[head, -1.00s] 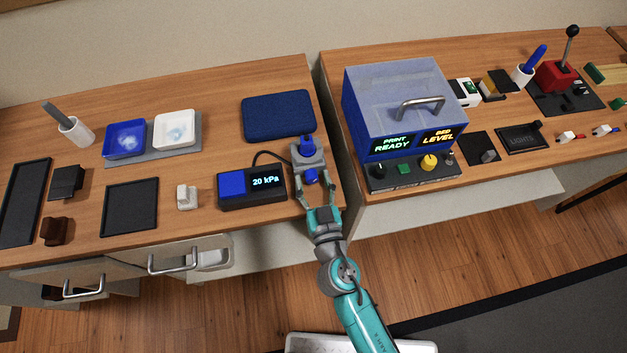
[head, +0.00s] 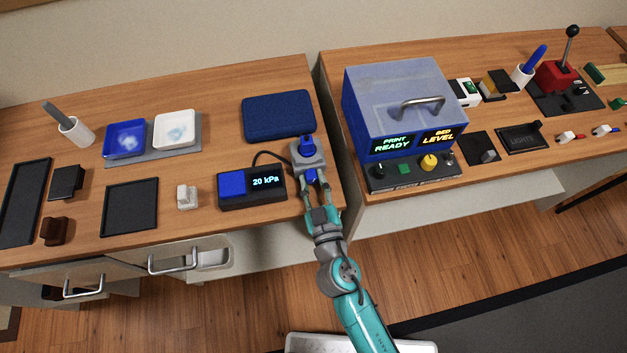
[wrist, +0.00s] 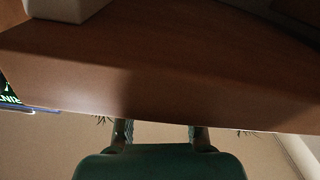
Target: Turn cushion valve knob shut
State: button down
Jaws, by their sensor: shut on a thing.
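The cushion valve (head: 307,158) is a grey body with a blue cap (head: 308,141) on top, near the right edge of the left table. A small blue knob (head: 311,176) shows on its near side. My gripper (head: 313,180) reaches in from the front and is shut on this knob, its fingers covering much of it. A dark box (head: 265,198) with a blue face reads 20 kPa, and a dark cable runs from it toward the valve. The blue cushion (head: 279,115) lies behind the valve. In the wrist view the fingers (wrist: 162,133) show low; the knob is not visible there.
A gap separates the left table from the right table, where a blue printer-like box (head: 400,105) with a handle stands. A white block (head: 187,197) and black tray (head: 130,208) lie left of the display box. A drawer (head: 205,258) is partly open below.

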jog(key=shift+n, duration=0.4)
jog(key=c, duration=0.8)
grip_release()
jog(key=shift+v, duration=6)
jog(key=shift+a, duration=0.1)
